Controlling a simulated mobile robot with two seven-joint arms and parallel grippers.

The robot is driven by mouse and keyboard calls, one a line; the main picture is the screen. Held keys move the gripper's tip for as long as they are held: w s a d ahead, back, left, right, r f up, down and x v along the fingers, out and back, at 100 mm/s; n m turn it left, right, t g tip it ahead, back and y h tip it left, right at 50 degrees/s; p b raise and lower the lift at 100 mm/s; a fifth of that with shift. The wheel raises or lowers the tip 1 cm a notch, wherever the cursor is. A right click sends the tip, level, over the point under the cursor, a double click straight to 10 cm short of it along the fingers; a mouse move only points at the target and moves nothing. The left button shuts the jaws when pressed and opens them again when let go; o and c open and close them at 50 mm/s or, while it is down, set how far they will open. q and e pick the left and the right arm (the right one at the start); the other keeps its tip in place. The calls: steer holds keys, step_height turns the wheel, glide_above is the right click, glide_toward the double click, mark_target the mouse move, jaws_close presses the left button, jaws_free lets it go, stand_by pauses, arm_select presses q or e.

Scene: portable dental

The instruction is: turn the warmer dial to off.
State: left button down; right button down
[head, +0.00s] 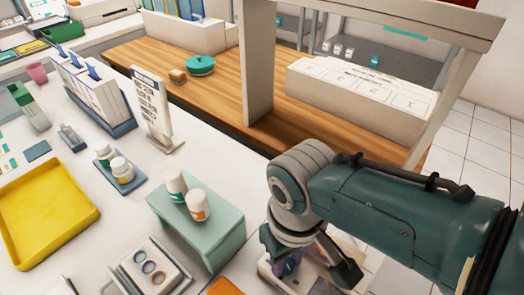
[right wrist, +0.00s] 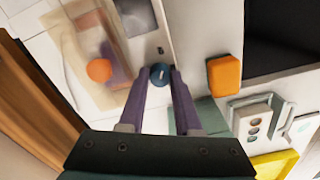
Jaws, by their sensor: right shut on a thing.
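The warmer looks like a pale box (right wrist: 148,47) with a dark display patch in the right wrist view. Its small round blue dial (right wrist: 159,74) carries a short white mark. My right gripper (right wrist: 159,80) has its two purple fingers closed on either side of the dial. In the head view my right gripper (head: 293,266) points down at the near right end of the white counter, and it hides the dial there. Which setting the mark points to is too small to read. My left gripper is in neither view.
A round orange part (right wrist: 99,70) lies left of the dial. An orange block (right wrist: 225,73) is right of it. A green stand (head: 222,224) with two bottles is left of my right gripper. A yellow tray (head: 40,262) lies at far left.

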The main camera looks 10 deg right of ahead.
steer(key=c, duration=0.6)
jaws_free()
